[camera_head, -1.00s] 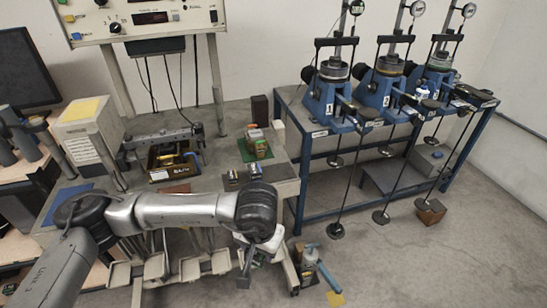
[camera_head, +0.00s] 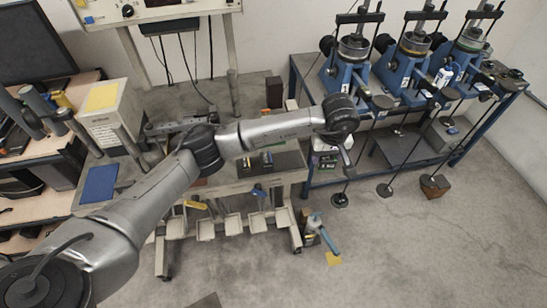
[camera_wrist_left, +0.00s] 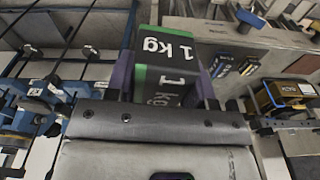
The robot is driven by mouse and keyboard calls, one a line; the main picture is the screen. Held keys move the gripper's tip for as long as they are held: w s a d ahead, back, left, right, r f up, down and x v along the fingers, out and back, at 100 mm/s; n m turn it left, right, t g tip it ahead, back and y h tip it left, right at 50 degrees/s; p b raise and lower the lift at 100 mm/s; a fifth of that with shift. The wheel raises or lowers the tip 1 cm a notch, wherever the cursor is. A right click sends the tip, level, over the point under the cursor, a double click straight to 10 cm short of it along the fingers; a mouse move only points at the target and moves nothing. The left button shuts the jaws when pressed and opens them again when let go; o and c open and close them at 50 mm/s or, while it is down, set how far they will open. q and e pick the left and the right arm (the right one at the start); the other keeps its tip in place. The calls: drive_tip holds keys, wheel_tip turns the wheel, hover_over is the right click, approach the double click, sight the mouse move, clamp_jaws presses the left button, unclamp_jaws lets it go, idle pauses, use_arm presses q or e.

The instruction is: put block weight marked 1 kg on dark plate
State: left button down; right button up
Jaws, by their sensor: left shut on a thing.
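A dark block weight marked 1 kg with green edges (camera_wrist_left: 195,52) is in my left gripper (camera_wrist_left: 165,82), between its two fingers in the left wrist view. Two of its faces carry the marking. Dark round plates hang on rods below the lever frames: one at the left (camera_head: 340,200), one in the middle (camera_head: 384,190). My right gripper is not in view.
The blue-framed table (camera_head: 300,75) carries lever frames with thin rods hanging down. The floor at lower right is clear.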

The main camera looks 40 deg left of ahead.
use_arm(q)
drive_tip(key=shift+w+a+r+n, duration=0.1)
drive_tip(key=shift+w+a+n, duration=0.15)
drive_tip(key=shift+a+n, duration=0.15)
hover_over(290, 159)
drive_tip(key=shift+n, duration=0.3)
wheel_tip(290, 159, down, 7)
drive_tip(key=shift+s+d+f+p, duration=0.1)
drive_tip(key=shift+p, duration=0.25)
drive_tip(key=shift+f, duration=2)
drive_tip(key=shift+f, duration=0.15)
drive_tip(key=shift+c, duration=2.4)
unclamp_jaws()
drive_tip(key=shift+f, duration=0.1)
